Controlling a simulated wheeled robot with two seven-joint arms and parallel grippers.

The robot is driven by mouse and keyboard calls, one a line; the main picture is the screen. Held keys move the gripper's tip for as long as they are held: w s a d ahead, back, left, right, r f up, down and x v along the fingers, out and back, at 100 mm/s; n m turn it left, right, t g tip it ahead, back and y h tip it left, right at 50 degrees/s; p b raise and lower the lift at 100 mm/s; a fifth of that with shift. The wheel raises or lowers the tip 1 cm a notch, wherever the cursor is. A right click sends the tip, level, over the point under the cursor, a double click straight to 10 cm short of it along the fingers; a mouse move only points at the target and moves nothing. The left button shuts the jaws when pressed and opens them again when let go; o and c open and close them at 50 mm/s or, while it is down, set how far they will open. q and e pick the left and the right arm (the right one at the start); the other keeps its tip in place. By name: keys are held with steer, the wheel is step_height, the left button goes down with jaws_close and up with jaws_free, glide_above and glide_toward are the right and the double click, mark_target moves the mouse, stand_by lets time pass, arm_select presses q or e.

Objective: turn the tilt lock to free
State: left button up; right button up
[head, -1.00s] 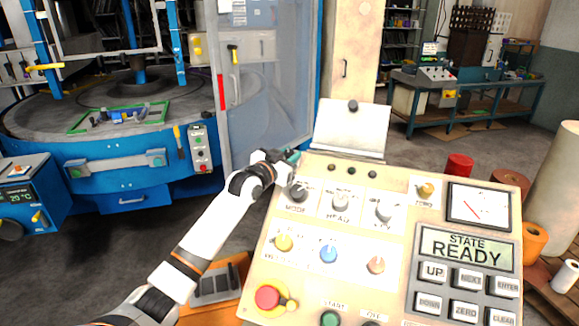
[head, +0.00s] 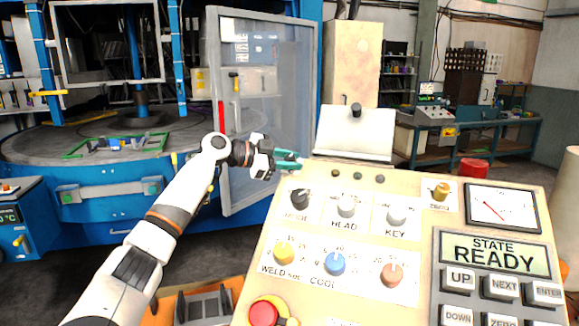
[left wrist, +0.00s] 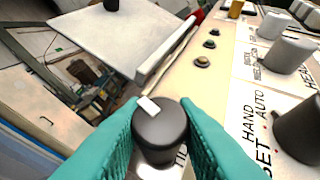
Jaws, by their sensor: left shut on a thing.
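The tilt lock is a black round knob (left wrist: 160,128) with a white pointer mark, seen in the left wrist view near the panel's edge. Its mark points to the upper left of that picture. Its label is mostly hidden by the knob and fingers. My left gripper (head: 289,160) has teal fingers and sits at the top left corner of the control panel (head: 412,300). In the left wrist view its fingers (left wrist: 160,140) are shut on the knob from both sides. In the head view the knob is hidden by the gripper. My right gripper is not in view.
The black mode knob (head: 300,199) stands close by, with the head knob (head: 346,206) and key knob (head: 396,214) beyond it. A white tilted plate (head: 355,132) rises behind the panel. A glazed door (head: 265,110) stands behind my left arm.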

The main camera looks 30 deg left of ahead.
arm_select(q)
steer(key=m+g+p, duration=0.1)
steer(key=p, duration=0.1)
steer(key=r+m+g+h+p, duration=0.1)
steer(key=m+g+p, duration=0.1)
steer(key=shift+f+m+g+p, duration=0.2)
steer(key=shift+m+g+p, duration=0.3)
steer(key=shift+m+p, duration=0.15)
steer(key=shift+f+m+g+p, duration=0.2)
steer(key=shift+m+g+p, duration=0.3)
steer(key=shift+m+p, duration=0.15)
steer(key=o, duration=1)
steer(key=shift+d, duration=0.1)
steer(key=shift+s+a, duration=0.15)
steer(key=shift+a, duration=0.2)
steer(key=b+v, duration=0.1)
steer(key=v, duration=1)
steer(key=shift+s+a, duration=0.1)
steer(key=shift+a, duration=0.05)
